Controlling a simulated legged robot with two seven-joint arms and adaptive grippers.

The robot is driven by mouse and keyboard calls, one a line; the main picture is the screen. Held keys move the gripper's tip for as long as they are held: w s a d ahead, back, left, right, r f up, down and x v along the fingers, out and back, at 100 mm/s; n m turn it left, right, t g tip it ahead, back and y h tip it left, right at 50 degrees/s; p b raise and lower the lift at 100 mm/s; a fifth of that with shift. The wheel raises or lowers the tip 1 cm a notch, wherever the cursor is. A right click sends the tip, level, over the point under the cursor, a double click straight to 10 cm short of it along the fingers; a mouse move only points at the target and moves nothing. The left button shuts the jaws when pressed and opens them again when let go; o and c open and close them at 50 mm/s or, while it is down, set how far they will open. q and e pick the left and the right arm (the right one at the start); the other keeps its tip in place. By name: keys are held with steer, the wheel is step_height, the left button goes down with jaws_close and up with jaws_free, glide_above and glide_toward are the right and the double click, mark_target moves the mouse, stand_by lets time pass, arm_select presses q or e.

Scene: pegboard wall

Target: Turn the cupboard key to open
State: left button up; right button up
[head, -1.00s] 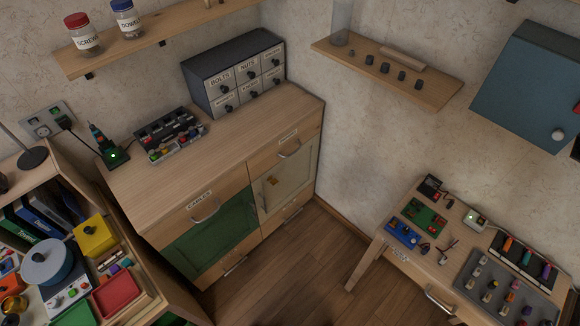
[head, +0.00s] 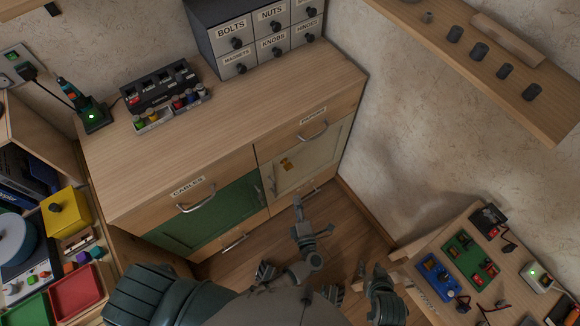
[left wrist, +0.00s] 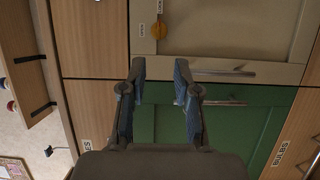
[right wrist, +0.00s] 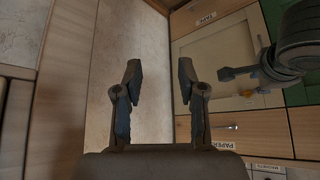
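The cupboard's cream door (head: 312,161) is closed, right of the green door (head: 215,217). A small orange-yellow tag (head: 287,164) marks the key spot on it; the key's shape is too small to tell. The tag also shows in the left wrist view (left wrist: 160,30), beyond and slightly above my fingers. My left gripper (head: 314,217) is open and empty, in front of the cupboard and apart from the tag. My right gripper (head: 371,268) is open and empty, further right and nearer to me. In the right wrist view the tag (right wrist: 247,92) lies right of my fingers.
Upright handles flank the seam between the doors; the cream door's handle (left wrist: 225,72) is close to my left fingers. Drawers sit above and below. A small-parts cabinet (head: 262,45) and tool rack (head: 165,95) stand on top. A workbench (head: 480,235) is at the right.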

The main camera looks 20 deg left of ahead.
mark_target(289, 167)
arm_select(q)
steer(key=b+x, duration=0.1)
steer(key=x, duration=1.3)
steer(key=shift+d, duration=0.15)
steer(key=shift+w+a, duration=0.4)
arm_select(e)
steer(key=shift+w+a+r+t+y, duration=0.15)
steer(key=shift+w+a+r+t, duration=0.25)
steer(key=shift+w, duration=0.3)
steer(key=shift+w+a+r+t+y, duration=0.1)
steer(key=shift+w+a+r+t, duration=0.05)
steer(key=shift+w+t, duration=0.45)
steer(key=shift+w+a+r+t+y, duration=0.15)
steer(key=shift+w+a+r+t, duration=0.2)
steer(key=shift+w, duration=0.4)
arm_select(q)
steer(key=shift+c, duration=0.2)
steer(key=c, duration=0.4)
steer(key=shift+d, duration=0.1)
jaws_close()
arm_select(e)
steer(key=shift+d+f, duration=0.1)
steer(key=shift+d, duration=0.05)
